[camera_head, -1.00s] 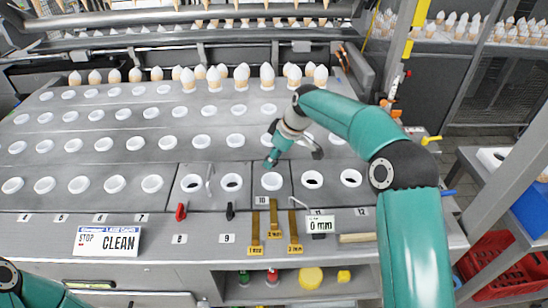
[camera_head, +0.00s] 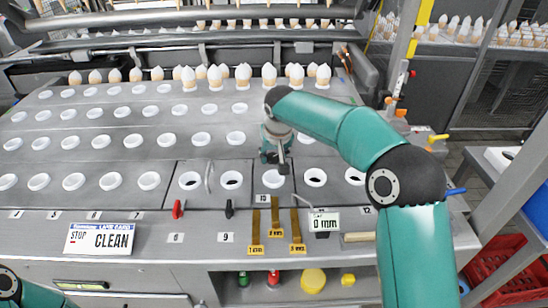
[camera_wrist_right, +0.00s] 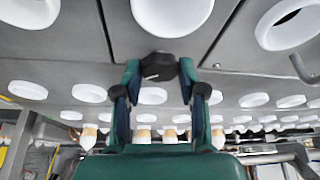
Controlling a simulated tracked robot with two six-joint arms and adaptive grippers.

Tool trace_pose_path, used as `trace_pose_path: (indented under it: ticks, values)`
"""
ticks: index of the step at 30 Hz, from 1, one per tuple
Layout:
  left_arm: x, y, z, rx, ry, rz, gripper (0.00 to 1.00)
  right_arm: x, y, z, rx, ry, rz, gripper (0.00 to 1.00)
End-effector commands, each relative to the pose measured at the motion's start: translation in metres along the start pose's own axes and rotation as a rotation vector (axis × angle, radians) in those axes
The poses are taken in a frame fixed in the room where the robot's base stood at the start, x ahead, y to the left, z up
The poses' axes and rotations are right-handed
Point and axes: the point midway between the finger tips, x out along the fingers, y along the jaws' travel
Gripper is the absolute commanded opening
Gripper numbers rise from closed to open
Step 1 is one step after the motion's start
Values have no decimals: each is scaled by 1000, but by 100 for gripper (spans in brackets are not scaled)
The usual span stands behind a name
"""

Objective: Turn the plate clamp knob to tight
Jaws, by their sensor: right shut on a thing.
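The dark clamp knob (camera_wrist_right: 161,66) shows in the right wrist view between my fingertips, with a small pale mark on its face. My right gripper (camera_wrist_right: 159,80) is shut on it, one finger on each side. In the head view my right gripper (camera_head: 275,156) points down at the plate, just behind the white-ringed hole (camera_head: 270,179) above label 10. The knob is hidden behind the gripper there. My left arm shows only at the lower left corner, and its gripper is out of view.
The grey plate (camera_head: 207,155) has rows of white-ringed holes. A red handle (camera_head: 178,209) and a black handle (camera_head: 229,209) stand at its front.

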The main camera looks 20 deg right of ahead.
Motion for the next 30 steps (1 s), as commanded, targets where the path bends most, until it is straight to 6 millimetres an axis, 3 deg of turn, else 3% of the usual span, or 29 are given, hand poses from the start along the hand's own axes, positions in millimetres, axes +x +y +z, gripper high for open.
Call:
trace_pose_path:
  ticks: [15, 30]
  values:
    - [1, 0, 0, 0, 0, 0, 66, -1, -5, -2, 419, 2, 171, 6]
    - [-4, 1, 0, 0, 0, 0, 66, 0, -6, -2, 578, 1, 234, 6]
